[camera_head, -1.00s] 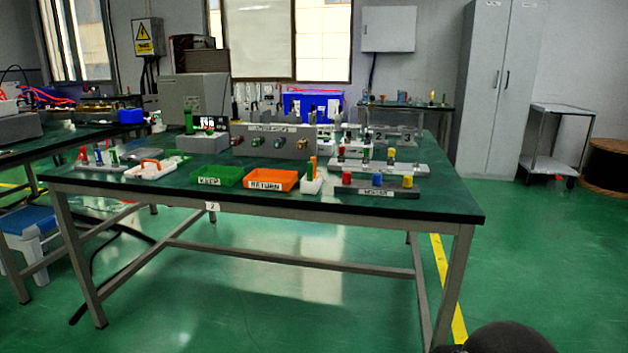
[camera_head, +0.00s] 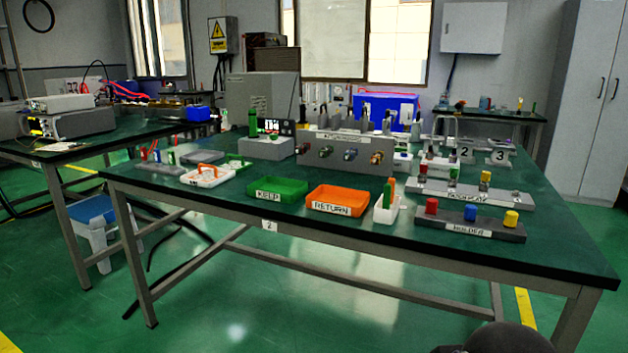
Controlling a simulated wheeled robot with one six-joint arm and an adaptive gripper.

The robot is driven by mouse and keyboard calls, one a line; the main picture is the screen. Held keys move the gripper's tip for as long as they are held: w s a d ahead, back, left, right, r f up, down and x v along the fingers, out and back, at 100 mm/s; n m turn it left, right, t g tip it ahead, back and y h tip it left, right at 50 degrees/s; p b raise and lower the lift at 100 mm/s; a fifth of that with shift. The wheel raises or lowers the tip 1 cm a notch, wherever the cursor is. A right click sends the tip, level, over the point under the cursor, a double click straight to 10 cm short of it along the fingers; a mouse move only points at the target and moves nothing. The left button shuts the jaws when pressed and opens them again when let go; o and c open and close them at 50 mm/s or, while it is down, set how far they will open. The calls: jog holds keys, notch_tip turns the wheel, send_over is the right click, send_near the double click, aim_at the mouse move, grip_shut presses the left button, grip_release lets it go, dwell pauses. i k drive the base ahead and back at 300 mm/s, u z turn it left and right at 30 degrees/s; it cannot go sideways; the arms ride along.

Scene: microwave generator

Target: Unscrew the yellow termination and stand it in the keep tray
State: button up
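The green keep tray (camera_head: 277,190), labelled KEEP, sits near the front edge of the middle table and looks empty. A yellow piece (camera_head: 511,219) stands at the right end of the grey holder block (camera_head: 468,231). Another small yellow piece (camera_head: 485,178) stands on the pale rail (camera_head: 470,193) behind it. I cannot tell which yellow piece is the termination, or whether either is screwed in. A grey panel (camera_head: 345,152) with several round connectors stands behind the trays. My gripper is not visible; only a dark rounded shape shows at the bottom edge.
An orange RETURN tray (camera_head: 336,201) sits right of the keep tray. A narrow white box (camera_head: 386,213) stands beside it. A white caddy (camera_head: 207,176) with an orange handle is at left. Red (camera_head: 431,206) and blue (camera_head: 470,212) pieces stand on the holder. Floor before the table is clear.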

aim_at(485, 175)
jog(key=z, duration=0.35)
jog(key=i, duration=0.6)
jog(key=z, duration=0.45)
